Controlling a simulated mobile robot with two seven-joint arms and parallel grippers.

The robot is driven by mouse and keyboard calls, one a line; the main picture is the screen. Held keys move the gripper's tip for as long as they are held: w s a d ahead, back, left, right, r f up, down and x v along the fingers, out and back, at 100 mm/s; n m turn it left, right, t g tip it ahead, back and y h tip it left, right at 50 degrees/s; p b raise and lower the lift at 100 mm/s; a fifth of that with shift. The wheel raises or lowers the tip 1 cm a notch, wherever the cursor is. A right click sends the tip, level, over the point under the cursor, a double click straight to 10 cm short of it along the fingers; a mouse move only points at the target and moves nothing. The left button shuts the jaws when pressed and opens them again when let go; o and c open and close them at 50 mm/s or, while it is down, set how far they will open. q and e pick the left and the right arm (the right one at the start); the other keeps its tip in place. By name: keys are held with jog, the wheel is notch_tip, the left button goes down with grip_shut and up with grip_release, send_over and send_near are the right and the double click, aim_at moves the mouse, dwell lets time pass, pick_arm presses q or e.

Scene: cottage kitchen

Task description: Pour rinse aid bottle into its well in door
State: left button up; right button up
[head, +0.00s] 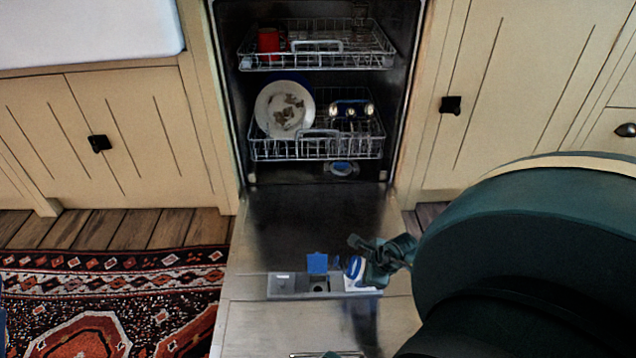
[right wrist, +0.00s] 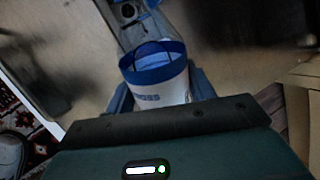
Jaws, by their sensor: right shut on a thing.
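The rinse aid bottle (head: 356,268) is white with blue parts. My right gripper (head: 372,262) is shut on it, just above the open dishwasher door, right of the well. In the right wrist view the bottle (right wrist: 162,86) shows its blue-rimmed end and white labelled side between the fingers. It looks tilted in the head view; no stream of liquid can be made out. The dispenser panel (head: 283,285) is set in the door. Its blue lid (head: 317,263) stands open behind the dark round well (head: 318,289). My left gripper is not clearly in view.
The dishwasher door (head: 290,225) lies lowered. The lower rack (head: 270,150) holds a plate (head: 285,110) and other dishes; the upper rack (head: 350,60) holds a red mug (head: 268,42). A patterned rug (head: 120,300) lies left of the door. Cabinets flank the dishwasher.

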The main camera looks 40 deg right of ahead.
jog(key=shift+w+a+r+t+y, duration=0.15)
jog(key=shift+r+t, duration=0.1)
jog(key=shift+r, duration=0.2)
jog(key=shift+w+a+r+t+y, duration=0.15)
jog(key=shift+r+t, duration=0.1)
jog(key=shift+r, duration=0.15)
jog(key=shift+w+f+b, duration=0.1)
jog(key=shift+b, duration=0.3)
dwell(1.2)
